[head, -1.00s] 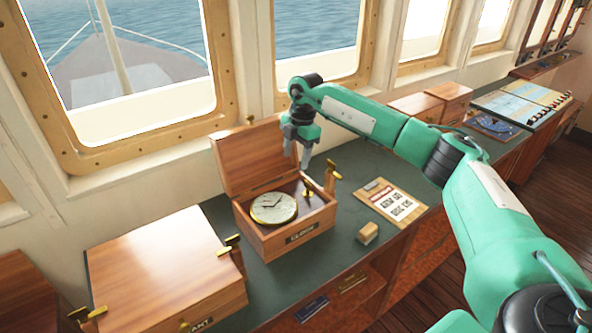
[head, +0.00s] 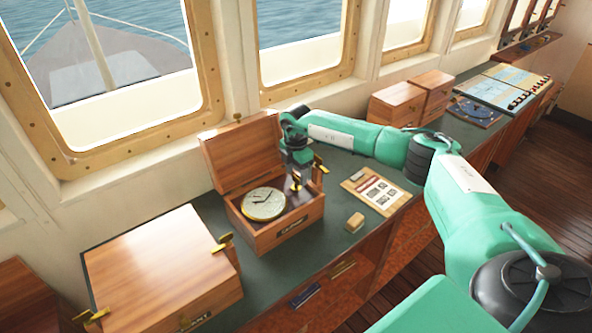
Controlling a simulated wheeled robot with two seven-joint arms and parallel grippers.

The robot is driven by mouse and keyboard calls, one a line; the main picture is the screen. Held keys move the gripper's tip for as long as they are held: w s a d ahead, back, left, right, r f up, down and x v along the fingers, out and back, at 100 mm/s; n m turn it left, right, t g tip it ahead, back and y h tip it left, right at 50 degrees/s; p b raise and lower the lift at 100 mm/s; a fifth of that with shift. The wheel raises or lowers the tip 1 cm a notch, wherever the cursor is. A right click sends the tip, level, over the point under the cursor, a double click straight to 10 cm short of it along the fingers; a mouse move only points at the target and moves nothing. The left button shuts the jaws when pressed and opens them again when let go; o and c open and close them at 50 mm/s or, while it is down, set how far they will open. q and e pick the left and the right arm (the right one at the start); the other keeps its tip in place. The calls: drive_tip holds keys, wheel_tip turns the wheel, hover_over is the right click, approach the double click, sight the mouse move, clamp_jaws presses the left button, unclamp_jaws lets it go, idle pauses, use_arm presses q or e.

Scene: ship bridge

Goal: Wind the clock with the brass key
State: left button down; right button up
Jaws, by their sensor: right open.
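The clock (head: 264,203) has a pale round dial with dark hands and a brass rim. It lies face up in an open wooden box (head: 262,236) on the dark green counter, with the lid raised behind it. A small brass piece, which looks like the key (head: 296,181), stands upright inside the box to the right of the clock. My right gripper (head: 300,161) is open and points down just above and behind this brass piece. Its fingertips are small and partly hard to make out, and I cannot tell whether they touch it. My left gripper is not in view.
A brass fitting (head: 320,163) sits at the box's right side. A closed wooden box (head: 160,265) stands to the left. A wooden block (head: 355,222) and a clipboard (head: 376,190) lie to the right. Two smaller boxes (head: 397,103) stand farther back, under the windows.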

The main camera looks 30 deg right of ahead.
drive_tip(key=shift+f, duration=0.5)
drive_tip(key=c, duration=1)
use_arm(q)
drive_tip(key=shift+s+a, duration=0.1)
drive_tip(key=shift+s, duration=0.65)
use_arm(e)
drive_tip(key=shift+f+n+b, duration=0.1)
drive_tip(key=shift+n+b, duration=0.4)
drive_tip(key=shift+n, duration=0.1)
drive_tip(key=shift+n+b, duration=0.85)
drive_tip(key=shift+n, duration=0.25)
drive_tip(key=n+b, duration=0.1)
drive_tip(key=n, duration=0.1)
drive_tip(key=shift+n+b, duration=0.35)
drive_tip(key=shift+n, duration=0.05)
use_arm(q)
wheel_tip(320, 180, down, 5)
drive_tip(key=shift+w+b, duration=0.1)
drive_tip(key=shift+b, duration=0.25)
use_arm(e)
drive_tip(key=shift+n, duration=0.6)
